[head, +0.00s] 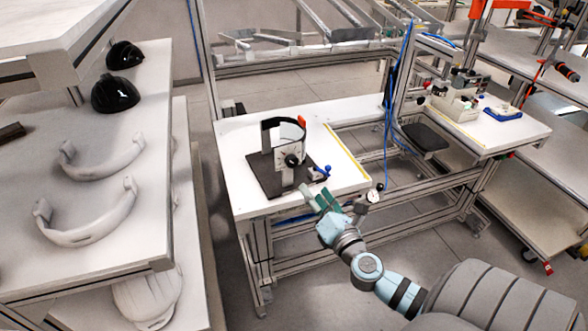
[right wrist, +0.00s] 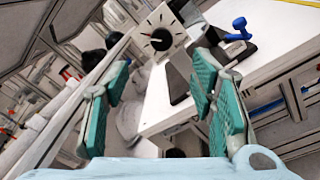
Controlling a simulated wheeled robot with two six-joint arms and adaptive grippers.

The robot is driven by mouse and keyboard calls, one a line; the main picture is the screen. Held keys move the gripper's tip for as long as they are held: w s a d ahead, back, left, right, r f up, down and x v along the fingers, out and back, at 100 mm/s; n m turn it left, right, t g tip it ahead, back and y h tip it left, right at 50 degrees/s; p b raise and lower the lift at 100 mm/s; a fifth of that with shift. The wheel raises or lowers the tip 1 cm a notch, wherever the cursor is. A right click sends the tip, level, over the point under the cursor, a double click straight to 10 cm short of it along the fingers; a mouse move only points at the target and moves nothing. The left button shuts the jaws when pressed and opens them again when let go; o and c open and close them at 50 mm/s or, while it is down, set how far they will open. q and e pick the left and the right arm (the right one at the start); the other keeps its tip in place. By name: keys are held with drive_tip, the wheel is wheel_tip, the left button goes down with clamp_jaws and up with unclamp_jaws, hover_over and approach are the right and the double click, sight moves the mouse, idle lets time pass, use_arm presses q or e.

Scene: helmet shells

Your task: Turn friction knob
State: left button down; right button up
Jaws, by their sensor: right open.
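The black friction knob (head: 292,160) sits on a pale square dial plate with dark marks, on the front of a fixture with a dark base (head: 265,178) on the white table. In the right wrist view the knob (right wrist: 161,40) is near the top, beyond the fingertips. My right gripper (head: 319,199) is open and empty near the table's front edge, apart from the knob and nearer to me. Its green pads stand wide apart in the right wrist view (right wrist: 160,88). My left gripper is in neither view.
A blue-handled lever (head: 321,173) stands right of the dial plate. The white table (head: 236,150) has free room around the fixture. A shelf on the left holds black domes (head: 116,95) and pale curved bands (head: 90,222). Another workbench (head: 500,135) stands at the right.

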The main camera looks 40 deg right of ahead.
approach(294, 163)
drive_tip(key=w, duration=0.1)
drive_tip(key=x, duration=0.8)
drive_tip(key=shift+w+d, duration=0.1)
drive_tip(key=shift+w, duration=0.2)
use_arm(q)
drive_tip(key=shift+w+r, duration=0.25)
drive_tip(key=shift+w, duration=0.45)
use_arm(e)
drive_tip(key=shift+s, duration=0.1)
drive_tip(key=c, duration=1.1)
